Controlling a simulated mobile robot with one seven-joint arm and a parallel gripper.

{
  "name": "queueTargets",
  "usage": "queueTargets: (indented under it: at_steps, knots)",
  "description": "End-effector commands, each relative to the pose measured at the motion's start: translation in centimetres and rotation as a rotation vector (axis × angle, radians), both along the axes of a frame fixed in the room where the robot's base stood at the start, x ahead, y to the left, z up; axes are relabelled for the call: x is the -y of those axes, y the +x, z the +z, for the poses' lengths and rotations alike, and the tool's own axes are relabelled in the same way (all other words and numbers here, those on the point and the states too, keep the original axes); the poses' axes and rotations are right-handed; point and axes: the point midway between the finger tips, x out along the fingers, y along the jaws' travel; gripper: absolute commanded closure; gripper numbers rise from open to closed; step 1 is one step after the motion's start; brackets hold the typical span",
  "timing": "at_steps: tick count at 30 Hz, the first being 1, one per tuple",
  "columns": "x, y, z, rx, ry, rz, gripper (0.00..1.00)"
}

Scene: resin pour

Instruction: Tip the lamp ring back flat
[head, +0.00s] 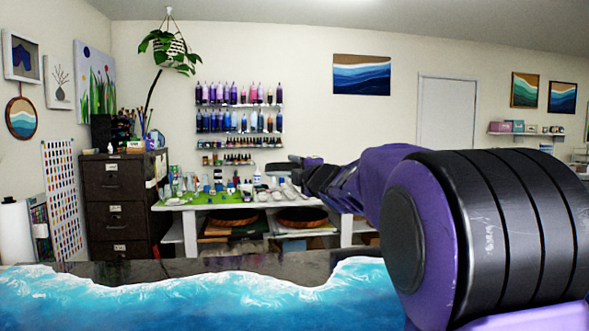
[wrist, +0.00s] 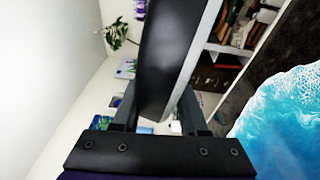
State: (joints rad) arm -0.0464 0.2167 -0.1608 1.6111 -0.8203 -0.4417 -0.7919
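A smooth black curved band, which I take to be the lamp ring (wrist: 168,55), stands close in front of my gripper in the wrist view. Its near end tapers down between the fingers. My gripper (wrist: 158,105) has its two fingers apart, one on each side of the band. A thin pale strip shows between the band and the right finger, so a firm grip is not seen. In the head view my gripper (head: 298,163) is far out over the worktable side, small and mostly hidden by my arm. A small dark bar, perhaps the ring edge-on (head: 278,166), shows there.
A blue-and-white resin piece (head: 190,296) spans the foreground. A white worktable (head: 187,206) behind holds bottles and cups, with shelves beneath. A brown filing cabinet (head: 118,205) stands left of it. A hanging plant (head: 165,45) and bottle racks (head: 240,105) are at the back wall.

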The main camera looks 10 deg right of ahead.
Motion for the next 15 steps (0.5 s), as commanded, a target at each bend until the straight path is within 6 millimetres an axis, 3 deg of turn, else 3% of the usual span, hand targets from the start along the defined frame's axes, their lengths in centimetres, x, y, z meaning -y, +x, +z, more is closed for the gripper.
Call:
queueTargets:
  at_steps: [1,6,15]
  knots:
    - [0.00,0.00,0.01,0.000,0.000,0.000,0.68]
    - [-0.01,0.00,0.01,0.000,0.000,0.000,0.99]
    - [-0.02,-0.01,0.03,0.000,0.000,0.000,1.00]
